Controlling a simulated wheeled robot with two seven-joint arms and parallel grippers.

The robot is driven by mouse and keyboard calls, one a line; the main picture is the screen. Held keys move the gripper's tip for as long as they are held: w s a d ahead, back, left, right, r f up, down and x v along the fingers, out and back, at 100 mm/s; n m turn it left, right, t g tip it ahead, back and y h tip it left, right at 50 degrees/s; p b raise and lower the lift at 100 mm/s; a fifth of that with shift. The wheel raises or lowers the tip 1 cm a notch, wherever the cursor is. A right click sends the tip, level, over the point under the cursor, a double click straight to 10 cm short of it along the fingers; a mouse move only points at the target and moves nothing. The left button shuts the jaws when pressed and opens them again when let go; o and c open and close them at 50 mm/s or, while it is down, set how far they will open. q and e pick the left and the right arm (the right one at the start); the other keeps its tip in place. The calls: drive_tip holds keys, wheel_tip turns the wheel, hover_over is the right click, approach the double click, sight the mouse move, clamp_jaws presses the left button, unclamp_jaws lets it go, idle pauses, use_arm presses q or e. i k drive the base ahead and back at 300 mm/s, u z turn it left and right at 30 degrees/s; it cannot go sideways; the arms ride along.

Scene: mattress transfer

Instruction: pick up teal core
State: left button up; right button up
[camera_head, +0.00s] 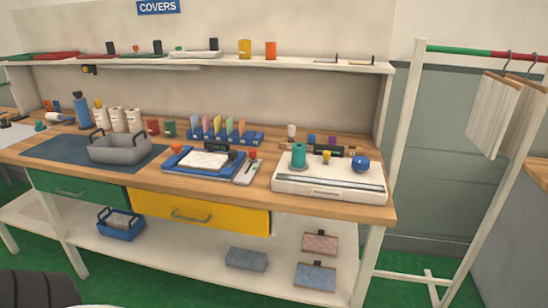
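A teal cylinder (298,155), which looks like the teal core, stands upright on the left part of a thick white slab (330,190) at the right end of the wooden bench. A small yellow piece (326,157) and a blue ball (360,163) stand to its right on the same slab. Neither of my grippers shows in the head view. No gripper is at the teal core.
The wooden bench (225,191) also carries a grey basket (120,149) on a dark mat, a blue-rimmed tray (176,160) and a blue rack (250,137). A shelf (310,63) runs above. A rail stand with hanging boards (493,115) is at the right.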

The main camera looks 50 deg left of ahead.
sight(299, 152)
drive_tip(key=u, duration=1.6)
